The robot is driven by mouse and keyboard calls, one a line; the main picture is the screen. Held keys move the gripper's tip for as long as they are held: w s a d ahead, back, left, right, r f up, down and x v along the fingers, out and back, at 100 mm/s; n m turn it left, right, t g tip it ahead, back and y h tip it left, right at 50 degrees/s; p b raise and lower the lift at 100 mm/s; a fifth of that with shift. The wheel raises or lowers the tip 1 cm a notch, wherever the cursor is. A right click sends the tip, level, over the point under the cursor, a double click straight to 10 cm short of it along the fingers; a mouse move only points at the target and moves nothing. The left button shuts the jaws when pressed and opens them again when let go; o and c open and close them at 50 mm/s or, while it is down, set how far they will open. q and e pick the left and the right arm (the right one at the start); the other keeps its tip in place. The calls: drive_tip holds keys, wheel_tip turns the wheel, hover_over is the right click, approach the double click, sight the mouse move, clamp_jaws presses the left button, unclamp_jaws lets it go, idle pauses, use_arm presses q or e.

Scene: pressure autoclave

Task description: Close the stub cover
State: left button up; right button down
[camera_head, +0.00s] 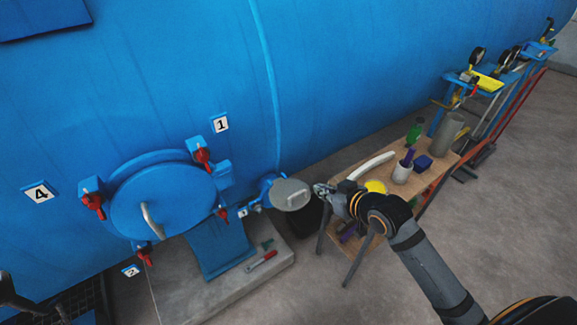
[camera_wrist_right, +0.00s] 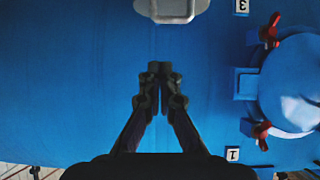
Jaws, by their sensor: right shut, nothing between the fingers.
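The stub cover, a grey round disc (camera_head: 291,194), sits at the end of the small blue stub (camera_head: 266,189), right of the big door. Whether the cover stands away from the stub's mouth is hard to tell. A grey rounded piece at the top edge of the right wrist view (camera_wrist_right: 172,8) looks like the cover, partly cut off. My right gripper (camera_head: 320,188) is just right of the cover, apart from it. Its fingers (camera_wrist_right: 158,74) are shut and empty. A dark part at the lower left edge (camera_head: 12,294) seems to be my left gripper; its fingers are unclear.
The big blue round door (camera_head: 165,205) with red clamps is left of the stub. A wooden table (camera_head: 432,172) with a white cup (camera_head: 402,174), bottles and a curved white piece stands close to my right arm. A concrete slab (camera_head: 215,285) lies below the door. Floor is free at right.

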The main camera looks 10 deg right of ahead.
drive_tip(key=a+r, duration=0.1)
drive_tip(key=r, duration=0.1)
drive_tip(key=p, duration=0.1)
hover_over(300, 203)
drive_tip(key=f, duration=0.3)
drive_tip(key=w+f, duration=0.1)
drive_tip(key=shift+a+f, duration=0.2)
drive_tip(key=shift+a, duration=0.15)
drive_tip(key=f, duration=0.1)
drive_tip(key=f+p, duration=0.1)
drive_tip(key=shift+s+d+f, duration=0.2)
drive_tip(key=shift+s+f, duration=0.2)
drive_tip(key=shift+s+d+f, duration=0.2)
drive_tip(key=shift+s+f, duration=0.05)
drive_tip(key=shift+f, duration=0.3)
use_arm(q)
wheel_tip(300, 203, up, 2)
drive_tip(key=shift+s+r, duration=0.1)
use_arm(e)
drive_tip(key=shift+f, duration=0.1)
use_arm(q)
drive_tip(key=shift+a, duration=0.1)
use_arm(e)
drive_tip(key=shift+a, duration=0.1)
drive_tip(key=shift+f, duration=0.1)
